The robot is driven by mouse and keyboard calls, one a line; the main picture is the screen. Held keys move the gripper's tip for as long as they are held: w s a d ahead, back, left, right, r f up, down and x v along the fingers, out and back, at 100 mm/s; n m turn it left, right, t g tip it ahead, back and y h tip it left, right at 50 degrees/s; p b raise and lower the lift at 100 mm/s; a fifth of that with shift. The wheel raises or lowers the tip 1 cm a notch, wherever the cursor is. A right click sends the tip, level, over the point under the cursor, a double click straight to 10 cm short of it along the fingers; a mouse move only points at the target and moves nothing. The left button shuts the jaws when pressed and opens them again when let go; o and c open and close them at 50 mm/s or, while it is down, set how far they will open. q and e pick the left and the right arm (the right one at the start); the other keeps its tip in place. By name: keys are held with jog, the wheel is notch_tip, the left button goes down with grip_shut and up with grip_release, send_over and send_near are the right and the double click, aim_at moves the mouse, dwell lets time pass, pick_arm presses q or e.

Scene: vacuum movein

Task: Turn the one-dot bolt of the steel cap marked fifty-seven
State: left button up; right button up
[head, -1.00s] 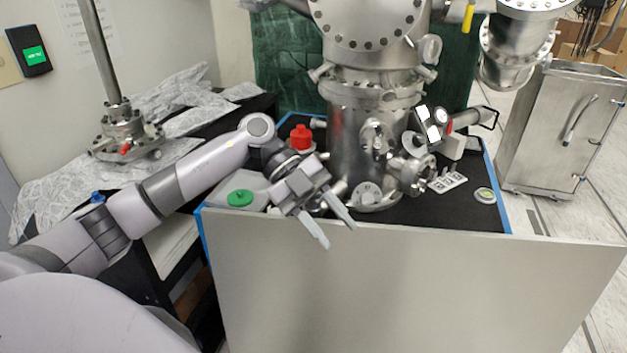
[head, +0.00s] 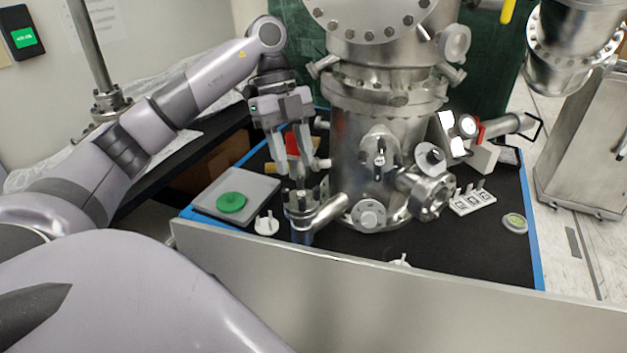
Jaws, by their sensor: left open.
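My left gripper (head: 289,158) points down with its two fingers apart. It is over a small steel flanged fitting (head: 303,205) with upright bolts at the left of the steel chamber (head: 365,150). The fingertips are close above or in front of the bolts; I cannot tell whether they touch. More round steel caps show: one low on the chamber's front (head: 369,215) and one on the right-hand port (head: 433,193). The number fifty-seven and the bolt dots are too small to read. My right gripper is not in view.
A green disc (head: 231,202) lies on a grey plate left of the fitting. A red object (head: 293,144) is partly hidden behind my left gripper. A white peg holder (head: 472,201) and a small round disc (head: 515,223) lie at right. The black bench top between is mostly clear.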

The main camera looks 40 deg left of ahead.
aim_at(302, 198)
pick_arm(q)
jog(key=x, duration=0.7)
jog(key=shift+s+r, duration=0.1)
jog(key=shift+s, duration=0.05)
grip_shut()
